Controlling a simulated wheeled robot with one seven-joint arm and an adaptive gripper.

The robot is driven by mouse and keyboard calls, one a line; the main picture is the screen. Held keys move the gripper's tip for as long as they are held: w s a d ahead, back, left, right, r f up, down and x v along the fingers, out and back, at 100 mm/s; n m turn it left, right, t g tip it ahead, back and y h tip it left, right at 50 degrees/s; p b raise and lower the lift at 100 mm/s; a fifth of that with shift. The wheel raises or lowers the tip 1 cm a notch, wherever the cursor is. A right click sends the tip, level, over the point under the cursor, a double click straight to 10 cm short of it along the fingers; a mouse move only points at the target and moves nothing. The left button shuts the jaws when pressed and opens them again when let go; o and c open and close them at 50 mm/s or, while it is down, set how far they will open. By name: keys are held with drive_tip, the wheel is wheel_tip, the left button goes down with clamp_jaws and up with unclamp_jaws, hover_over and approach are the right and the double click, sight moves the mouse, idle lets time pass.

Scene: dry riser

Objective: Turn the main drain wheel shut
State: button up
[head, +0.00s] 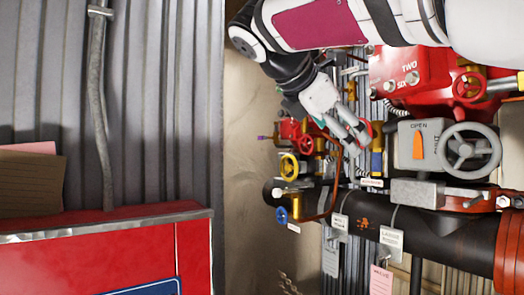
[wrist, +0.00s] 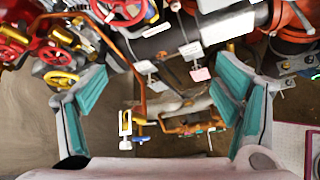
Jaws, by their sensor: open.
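Several handwheels show, and I cannot tell from any label which is the main drain wheel. In the head view there is a large grey wheel (head: 470,150) on a grey box, a red wheel (head: 468,87) above it, a small red wheel (head: 305,145), a yellow wheel (head: 289,167) and a blue handle (head: 281,214). The wrist view shows a red wheel (wrist: 13,35) and a yellow wheel (wrist: 60,79) at left, and another red wheel (wrist: 122,11) at the top. My gripper (head: 355,128) is open. In the wrist view its teal-padded fingers (wrist: 158,95) are spread with no wheel gripped.
A thick dark pipe (head: 375,213) with hanging tags (head: 381,280) runs below the valves. The grey box (head: 407,143) reads OPEN beside an orange pointer. A copper tube (wrist: 132,65) passes near my left finger. A red cabinet (head: 100,255) stands at left.

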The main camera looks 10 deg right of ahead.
drive_tip(key=w+r+n+h+b, duration=0.1)
drive_tip(key=w+r+n+h, duration=0.1)
drive_tip(key=w+r, duration=0.25)
drive_tip(key=x, duration=0.4)
drive_tip(key=b+x, duration=0.1)
drive_tip(key=x, duration=0.7)
drive_tip(key=shift+s+d+f, duration=0.15)
drive_tip(key=shift+s+d, duration=0.1)
drive_tip(key=shift+d, duration=0.15)
drive_tip(key=shift+b, duration=0.3)
drive_tip(key=c, duration=1.2)
